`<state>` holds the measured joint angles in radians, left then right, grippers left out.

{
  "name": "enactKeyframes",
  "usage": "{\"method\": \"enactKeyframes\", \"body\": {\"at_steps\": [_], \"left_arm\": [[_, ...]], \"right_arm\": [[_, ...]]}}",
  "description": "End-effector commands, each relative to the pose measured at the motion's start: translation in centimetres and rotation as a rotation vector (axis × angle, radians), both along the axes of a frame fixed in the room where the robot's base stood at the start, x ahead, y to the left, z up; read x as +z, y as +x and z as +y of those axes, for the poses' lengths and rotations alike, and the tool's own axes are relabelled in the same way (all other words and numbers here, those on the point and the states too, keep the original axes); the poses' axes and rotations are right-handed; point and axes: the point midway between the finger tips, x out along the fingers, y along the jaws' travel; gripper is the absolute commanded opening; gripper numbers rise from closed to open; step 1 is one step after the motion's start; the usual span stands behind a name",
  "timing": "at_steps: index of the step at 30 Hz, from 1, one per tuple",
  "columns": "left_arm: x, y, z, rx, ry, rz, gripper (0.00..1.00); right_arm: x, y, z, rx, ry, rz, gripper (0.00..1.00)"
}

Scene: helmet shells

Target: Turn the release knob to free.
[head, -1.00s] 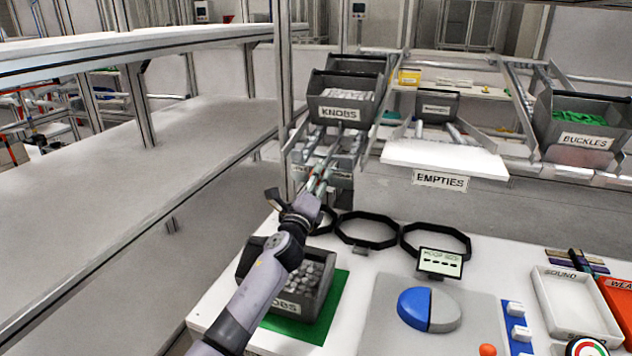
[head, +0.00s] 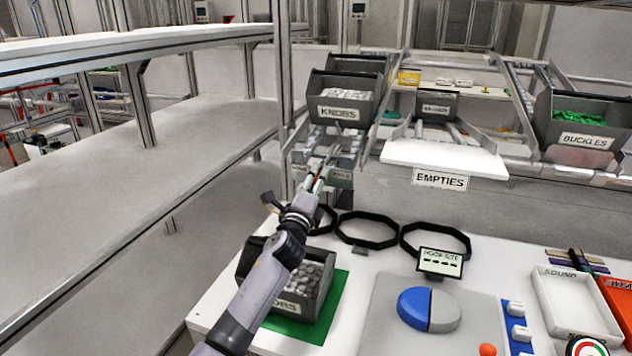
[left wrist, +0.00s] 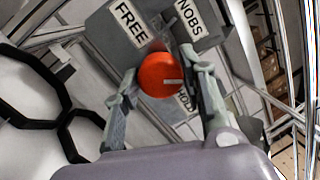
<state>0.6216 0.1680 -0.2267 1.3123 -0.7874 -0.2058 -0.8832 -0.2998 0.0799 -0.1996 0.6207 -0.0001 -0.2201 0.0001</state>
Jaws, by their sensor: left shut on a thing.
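The release knob (left wrist: 160,75) is round and orange-red, with a short white mark pointing right in the left wrist view. A FREE label (left wrist: 130,21) is above left of it, and a HOLD label (left wrist: 186,102), partly hidden, is below right. My left gripper (left wrist: 158,80) is shut on the knob, one finger on each side. In the head view my left gripper (head: 318,181) reaches the front of the rack below the KNOBS bin (head: 340,112); the knob is too small to make out there. My right gripper is not in view.
A grey bin of knobs (head: 245,262) on a green mat (head: 338,300) stands under my left arm. Black ring holders (head: 367,243) line the table's back edge. An EMPTIES shelf (head: 440,155) is right of the gripper. A rack upright (head: 284,80) stands close on the left.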

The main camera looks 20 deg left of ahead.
Motion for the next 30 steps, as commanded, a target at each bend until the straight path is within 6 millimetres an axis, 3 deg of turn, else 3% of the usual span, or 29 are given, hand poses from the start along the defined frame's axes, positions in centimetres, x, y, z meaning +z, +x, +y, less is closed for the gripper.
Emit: {"method": "enactKeyframes", "body": {"at_steps": [30], "left_arm": [[-0.17, 0.02, 0.05, -0.101, -0.500, 0.019, 0.10]], "right_arm": [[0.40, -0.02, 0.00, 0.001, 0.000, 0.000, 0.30]]}}
